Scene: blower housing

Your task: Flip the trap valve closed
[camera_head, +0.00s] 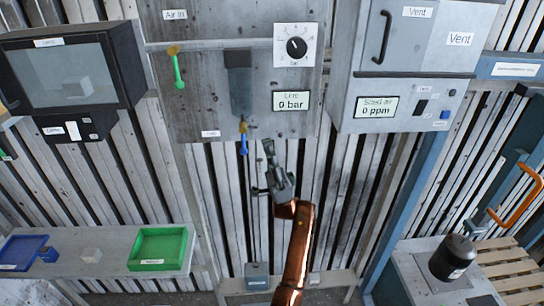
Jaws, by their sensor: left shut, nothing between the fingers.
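The trap valve (243,138) hangs under the dark cylindrical bowl on the grey wall panel. It has a small yellow body and a blue lever pointing straight down. My left gripper (268,148) is shut and empty, just right of the blue lever and slightly lower. Its fingertips point up, and a small gap shows between them and the lever. My orange arm (297,250) comes up from the bottom. My right gripper is out of view.
An air-in valve with a green lever (178,68) is higher on the panel, left of the bowl (241,85). A gauge reading 0 bar (292,101) is on the right. A vented grey cabinet (400,105) stands further right. A green tray (160,248) lies on the lower left shelf.

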